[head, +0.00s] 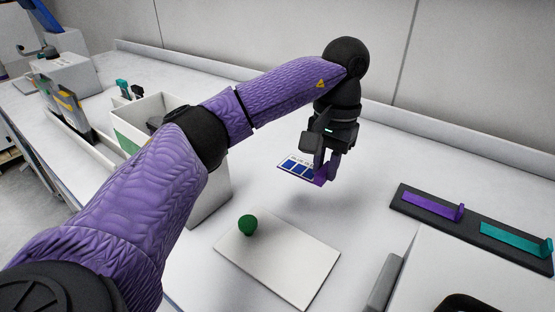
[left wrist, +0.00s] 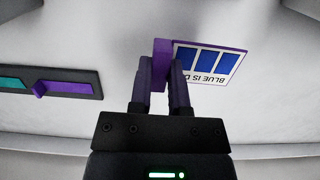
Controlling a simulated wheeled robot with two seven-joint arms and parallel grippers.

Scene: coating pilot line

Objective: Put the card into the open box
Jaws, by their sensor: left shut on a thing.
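The card (head: 297,167) is white with blue panels and a purple tab. It is in the air above the bench, and it also shows in the left wrist view (left wrist: 209,62) with partly hidden print reading "BLUE IS D". My left gripper (head: 325,170) is shut on the card's purple tab; its fingers also show in the left wrist view (left wrist: 163,82). The open box (head: 211,203) is cream-white and stands left of the card, partly hidden behind my left arm. Something green and dark shows inside it. My right gripper is not in view.
A flat white panel with a green knob (head: 248,225) lies on the bench below the card. A black rack (head: 470,231) with a purple and a teal holder lies at the right. A holder with upright cards (head: 72,112) stands far left. A low ledge runs along the back.

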